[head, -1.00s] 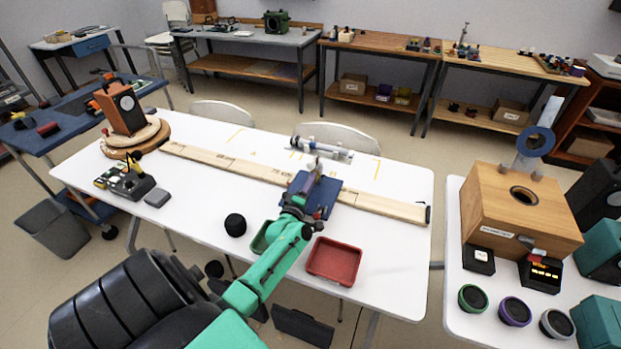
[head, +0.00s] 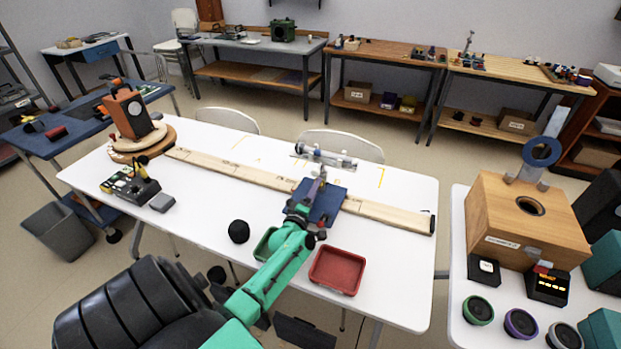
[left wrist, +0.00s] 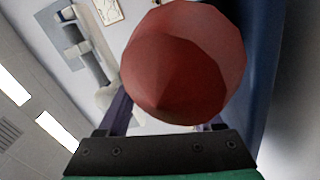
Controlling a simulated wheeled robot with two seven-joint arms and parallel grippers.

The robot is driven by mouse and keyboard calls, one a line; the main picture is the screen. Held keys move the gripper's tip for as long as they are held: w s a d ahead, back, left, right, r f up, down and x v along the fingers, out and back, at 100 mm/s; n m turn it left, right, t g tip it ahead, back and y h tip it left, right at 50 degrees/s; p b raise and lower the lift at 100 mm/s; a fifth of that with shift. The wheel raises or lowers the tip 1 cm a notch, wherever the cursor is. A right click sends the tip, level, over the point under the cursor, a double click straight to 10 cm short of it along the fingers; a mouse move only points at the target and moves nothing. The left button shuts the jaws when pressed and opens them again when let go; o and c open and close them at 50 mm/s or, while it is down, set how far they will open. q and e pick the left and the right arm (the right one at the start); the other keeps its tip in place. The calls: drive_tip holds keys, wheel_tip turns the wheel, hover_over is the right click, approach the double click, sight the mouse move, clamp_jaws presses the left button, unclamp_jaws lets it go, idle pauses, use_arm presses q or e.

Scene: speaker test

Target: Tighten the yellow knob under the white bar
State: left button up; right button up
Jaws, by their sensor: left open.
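A pale bar with grey end pieces (head: 325,157) lies near the far edge of the white table. I cannot make out a yellow knob under it. My left gripper (head: 321,180) reaches over a blue plate (head: 331,201) on the long wooden plank, short of the pale bar. In the left wrist view, its purple fingers (left wrist: 168,116) stand apart. A large rounded red piece (left wrist: 185,62) fills the view in front of them and hides much of the gap. I cannot tell whether they touch it. My right gripper is out of view.
The plank (head: 245,174) crosses the white table (head: 400,275). A red tray (head: 337,270) and black ball (head: 238,231) lie near its front edge. The table's right front is clear.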

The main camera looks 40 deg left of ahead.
use_arm(q)
drive_tip(key=v, duration=1.4)
drive_tip(key=shift+s+d, duration=0.1)
drive_tip(key=shift+s, duration=0.15)
